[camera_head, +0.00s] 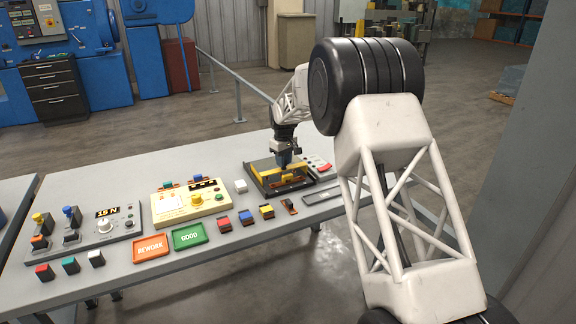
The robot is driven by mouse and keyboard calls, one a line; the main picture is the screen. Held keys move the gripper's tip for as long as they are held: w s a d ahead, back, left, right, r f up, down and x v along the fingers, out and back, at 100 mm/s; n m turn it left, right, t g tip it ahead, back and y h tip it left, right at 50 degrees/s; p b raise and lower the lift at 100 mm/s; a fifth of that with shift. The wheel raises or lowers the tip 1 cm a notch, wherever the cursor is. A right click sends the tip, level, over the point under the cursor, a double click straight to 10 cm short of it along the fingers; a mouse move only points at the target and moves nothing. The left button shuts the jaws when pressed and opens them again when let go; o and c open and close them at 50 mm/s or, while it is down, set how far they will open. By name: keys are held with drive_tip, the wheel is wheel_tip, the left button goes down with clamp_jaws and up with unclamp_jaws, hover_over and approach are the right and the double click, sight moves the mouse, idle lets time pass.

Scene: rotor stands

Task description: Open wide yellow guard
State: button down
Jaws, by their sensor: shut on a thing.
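The wide yellow guard (270,181) is on a dark, low fixture (254,170) at the right part of the table. My gripper (285,165) points down at the guard from above and is shut on it. The fingertips and the part of the guard between them are small and partly hidden by the gripper. How far the guard is raised cannot be told.
A cream panel (165,208) and a grey panel with knobs (125,236) stand to the left. An orange REWORK tray (151,247), a green GOOD tray (188,236) and several small coloured blocks line the front.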

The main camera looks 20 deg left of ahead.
drive_tip(key=w+a, duration=0.4)
drive_tip(key=shift+w+a, duration=0.35)
drive_tip(key=shift+w, duration=0.05)
drive_tip(key=c, duration=0.9)
unclamp_jaws()
drive_tip(key=shift+r, duration=0.1)
wheel_tip(320, 180, up, 8)
drive_tip(key=shift+d, duration=0.1)
